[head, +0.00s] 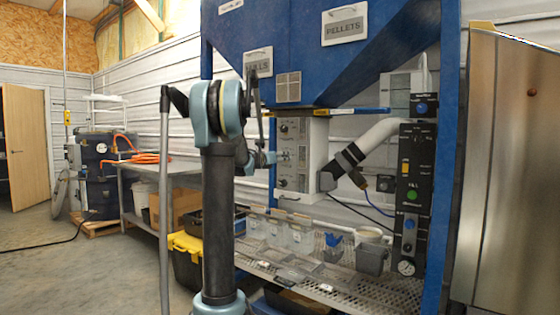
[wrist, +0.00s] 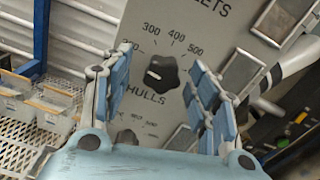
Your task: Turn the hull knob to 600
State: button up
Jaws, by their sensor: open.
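The control panel (head: 314,160) is a pale upright box under the blue hopper. The wrist view shows its grey face with a black knob (wrist: 161,73), the word HULLS below it and the numbers 300, 400 and 500 above it. Where the knob points is too small to tell. My gripper (wrist: 160,58) is open, with one blue-padded finger on each side of the knob. I cannot tell whether the fingers touch it. In the head view my gripper (head: 280,157) is at the panel's left side, small and partly hidden against it.
Another dark knob (wrist: 127,137) lies lower on the panel, partly hidden by my gripper. A white pipe (head: 378,142) and a black control box (head: 412,190) stand right of the panel. Clear bins (head: 298,236) sit on a perforated shelf (head: 375,287) below.

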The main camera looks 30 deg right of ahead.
jog(key=shift+d, duration=0.1)
jog(key=shift+c, duration=0.3)
jog(key=shift+w, duration=0.1)
jog(key=c, duration=1)
jog(key=shift+f+m, duration=0.15)
jog(key=shift+m, duration=15.75)
